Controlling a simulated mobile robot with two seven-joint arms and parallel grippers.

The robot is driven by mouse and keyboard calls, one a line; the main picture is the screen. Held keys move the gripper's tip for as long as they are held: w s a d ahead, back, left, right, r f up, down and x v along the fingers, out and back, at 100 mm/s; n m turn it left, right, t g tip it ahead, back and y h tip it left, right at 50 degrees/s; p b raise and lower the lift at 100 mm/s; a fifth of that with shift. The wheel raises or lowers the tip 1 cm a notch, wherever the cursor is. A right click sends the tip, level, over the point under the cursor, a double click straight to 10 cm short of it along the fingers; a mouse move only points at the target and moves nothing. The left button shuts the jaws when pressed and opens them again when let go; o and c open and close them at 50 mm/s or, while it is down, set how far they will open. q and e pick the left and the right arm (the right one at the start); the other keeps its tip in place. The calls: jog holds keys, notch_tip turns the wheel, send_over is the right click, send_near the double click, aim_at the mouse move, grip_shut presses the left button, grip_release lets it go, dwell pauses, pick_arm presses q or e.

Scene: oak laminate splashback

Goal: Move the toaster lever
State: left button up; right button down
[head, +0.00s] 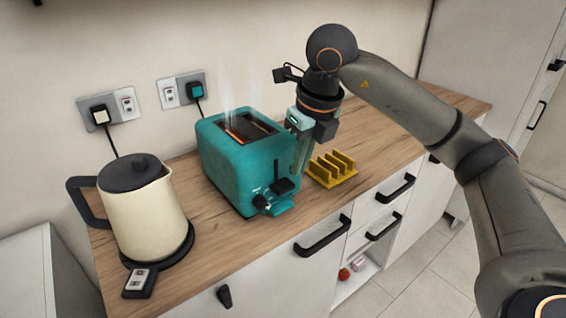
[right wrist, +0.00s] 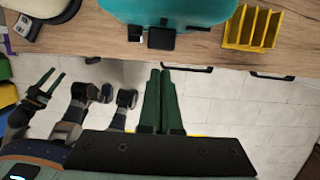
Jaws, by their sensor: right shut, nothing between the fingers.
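The teal toaster (head: 240,170) stands on the wooden counter, its slots glowing orange, with faint steam above. Its black lever (head: 284,186) sits low on the front face, beside a round knob (head: 261,202). My right gripper (head: 300,172) is shut and empty, just right of the toaster's front, fingers pointing down. In the right wrist view, the shut green fingers (right wrist: 160,70) show below the lever (right wrist: 162,38), with a gap in the picture. A thin two-pronged part at left there may be my left gripper (right wrist: 50,80); it is too small to judge.
A yellow rack (head: 332,168) stands right of the toaster, close to my right gripper. A cream kettle (head: 145,215) stands on its base at left. Wall sockets (head: 182,90) are behind. Drawer handles (head: 323,236) stick out below the counter edge. The counter's far right is clear.

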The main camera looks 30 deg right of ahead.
pick_arm(q)
jog(key=shift+s+a+r+p, duration=0.3)
jog(key=shift+a+r+p, duration=0.35)
jog(key=shift+p, duration=0.45)
pick_arm(e)
jog(key=v, duration=0.8)
jog(key=shift+s, duration=0.1)
